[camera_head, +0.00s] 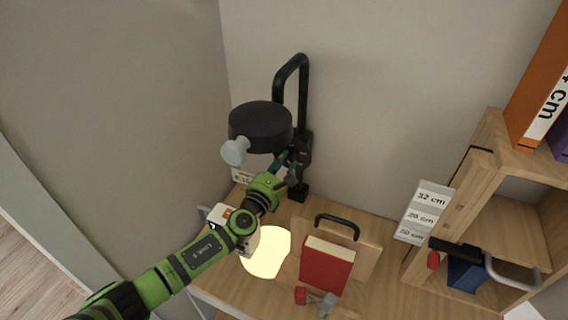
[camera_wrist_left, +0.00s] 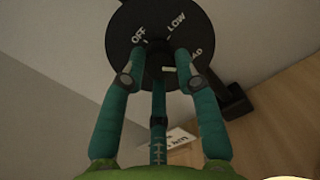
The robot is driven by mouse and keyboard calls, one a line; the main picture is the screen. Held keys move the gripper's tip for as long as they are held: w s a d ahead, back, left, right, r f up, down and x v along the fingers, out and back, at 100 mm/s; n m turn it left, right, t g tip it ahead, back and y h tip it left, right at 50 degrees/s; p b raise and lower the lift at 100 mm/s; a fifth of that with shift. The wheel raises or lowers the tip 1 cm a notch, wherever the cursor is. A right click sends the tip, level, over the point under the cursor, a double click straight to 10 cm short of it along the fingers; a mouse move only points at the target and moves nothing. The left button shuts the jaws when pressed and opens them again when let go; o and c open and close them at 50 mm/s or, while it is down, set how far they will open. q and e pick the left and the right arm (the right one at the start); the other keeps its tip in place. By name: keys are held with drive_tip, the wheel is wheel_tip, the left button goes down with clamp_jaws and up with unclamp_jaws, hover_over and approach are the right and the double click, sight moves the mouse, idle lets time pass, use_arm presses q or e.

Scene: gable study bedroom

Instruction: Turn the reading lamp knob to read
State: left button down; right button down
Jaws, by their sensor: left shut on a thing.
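The black reading lamp (camera_head: 262,122) stands against the wall at the back of the desk, with a bent black arm and a pale grey round piece on its shade. Its dark round dial (camera_wrist_left: 120,35) fills the top of the left wrist view, with the words OFF and LOW and a partly covered word ending in AD. My left gripper (camera_head: 290,165) is at the lamp's post; its teal fingers also show in the wrist view (camera_wrist_left: 160,66), shut on the knob in front of the dial. The knob is mostly hidden, and I cannot tell its setting. My right gripper is not in view.
A round pale yellow bright patch (camera_head: 266,262) lies on the desk below the lamp. A red book (camera_head: 327,266) stands right of it, before a wooden board with a black handle. A wooden shelf (camera_head: 505,225) and a size label card (camera_head: 423,212) are at right.

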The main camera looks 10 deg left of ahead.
use_arm(q)
drive_tip(key=c, duration=0.9)
unclamp_jaws()
drive_tip(key=v, duration=1.2)
drive_tip(key=shift+s, duration=0.1)
